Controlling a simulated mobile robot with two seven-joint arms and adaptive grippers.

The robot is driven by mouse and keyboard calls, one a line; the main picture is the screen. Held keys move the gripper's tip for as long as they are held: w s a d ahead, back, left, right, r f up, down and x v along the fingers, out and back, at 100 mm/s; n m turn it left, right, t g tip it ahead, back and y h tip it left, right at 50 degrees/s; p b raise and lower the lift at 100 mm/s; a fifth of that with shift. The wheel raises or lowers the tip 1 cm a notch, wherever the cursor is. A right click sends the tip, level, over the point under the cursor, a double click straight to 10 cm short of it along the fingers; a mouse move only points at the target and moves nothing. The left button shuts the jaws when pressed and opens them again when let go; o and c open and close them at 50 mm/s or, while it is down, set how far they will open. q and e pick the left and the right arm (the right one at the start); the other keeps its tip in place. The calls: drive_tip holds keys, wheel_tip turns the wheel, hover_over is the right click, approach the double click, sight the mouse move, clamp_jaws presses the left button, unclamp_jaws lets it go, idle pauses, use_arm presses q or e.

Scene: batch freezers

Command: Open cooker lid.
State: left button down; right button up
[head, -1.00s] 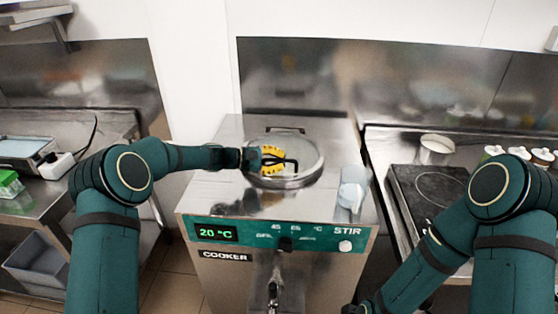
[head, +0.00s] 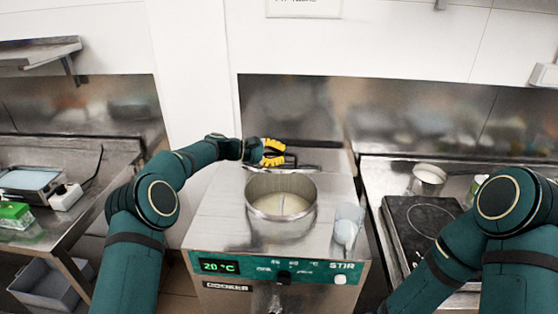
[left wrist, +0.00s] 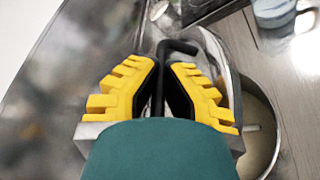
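The cooker (head: 215,225) stands in the middle, and its round pot (head: 281,210) is uncovered with pale liquid inside. The lid stands steeply tilted behind the pot, seen nearly edge-on in the head view; its silver rim shows in the left wrist view (left wrist: 222,72). My left gripper (head: 278,152) is at the back of the cooker, its yellow fingers closed around the lid's black handle (left wrist: 160,75). The pot and its liquid also show at the right of the left wrist view (left wrist: 258,135). My right arm is at the right; its gripper is out of view.
A clear cup (head: 347,226) stands on the cooker top, right of the pot. A black hot plate (head: 420,228) and a white-filled pot (head: 428,178) are on the right counter. A steel wall panel (head: 290,115) rises close behind the cooker.

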use_arm(q)
drive_tip(key=shift+w+r+p, duration=0.95)
drive_tip(key=shift+r+p, duration=0.1)
drive_tip(key=shift+r, duration=0.1)
drive_tip(key=c, duration=1.3)
unclamp_jaws()
drive_tip(key=shift+w, duration=0.1)
drive_tip(key=shift+f, duration=0.1)
drive_tip(key=v, duration=1.1)
drive_tip(key=shift+s+a+r, duration=0.2)
drive_tip(key=shift+a+r, duration=0.1)
drive_tip(key=shift+a, duration=0.2)
drive_tip(key=shift+c, duration=0.3)
